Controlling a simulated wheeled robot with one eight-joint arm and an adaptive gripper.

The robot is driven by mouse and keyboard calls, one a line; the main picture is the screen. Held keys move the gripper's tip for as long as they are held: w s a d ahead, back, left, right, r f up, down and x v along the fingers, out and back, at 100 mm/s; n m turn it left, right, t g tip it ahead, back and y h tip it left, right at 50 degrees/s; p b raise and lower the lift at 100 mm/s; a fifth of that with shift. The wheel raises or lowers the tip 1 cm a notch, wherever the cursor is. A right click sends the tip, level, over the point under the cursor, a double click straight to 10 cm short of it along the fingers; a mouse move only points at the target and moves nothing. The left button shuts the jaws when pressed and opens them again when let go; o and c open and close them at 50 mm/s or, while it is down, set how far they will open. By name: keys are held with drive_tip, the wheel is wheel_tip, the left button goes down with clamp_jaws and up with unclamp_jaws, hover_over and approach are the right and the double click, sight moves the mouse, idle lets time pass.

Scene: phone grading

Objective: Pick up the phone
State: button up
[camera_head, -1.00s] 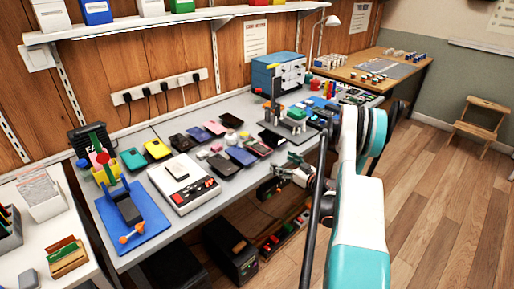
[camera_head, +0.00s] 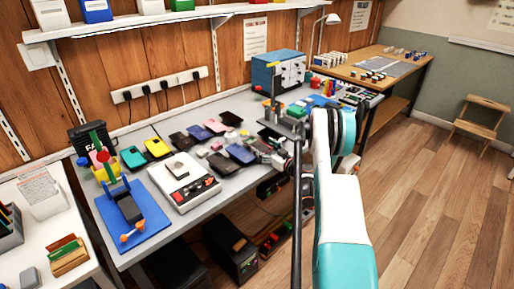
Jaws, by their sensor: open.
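Several phones lie in two rows on the grey workbench (camera_head: 135,247). The back row has a teal phone (camera_head: 133,157), a yellow phone (camera_head: 157,148), dark phones (camera_head: 180,140), a pink phone (camera_head: 215,126) and another dark one (camera_head: 231,118). The front row has a black phone (camera_head: 222,164) and a blue phone (camera_head: 241,154). My gripper (camera_head: 258,150) is open, at the right end of the front row, close to the blue phone. It covers the spot just right of that phone, and its fingertips are too small to show any contact.
A white device with a dark panel (camera_head: 185,183) and a blue mat with a stand (camera_head: 150,224) are left of the phones. A dark post stand (camera_head: 277,110) and a blue cabinet (camera_head: 277,72) stand behind my gripper. Open floor (camera_head: 440,200) lies to the right.

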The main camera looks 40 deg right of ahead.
sight(257, 145)
drive_tip(key=shift+w, duration=0.95)
drive_tip(key=c, duration=1.2)
drive_tip(key=shift+c, duration=0.2)
drive_tip(key=shift+w+a+r, duration=0.1)
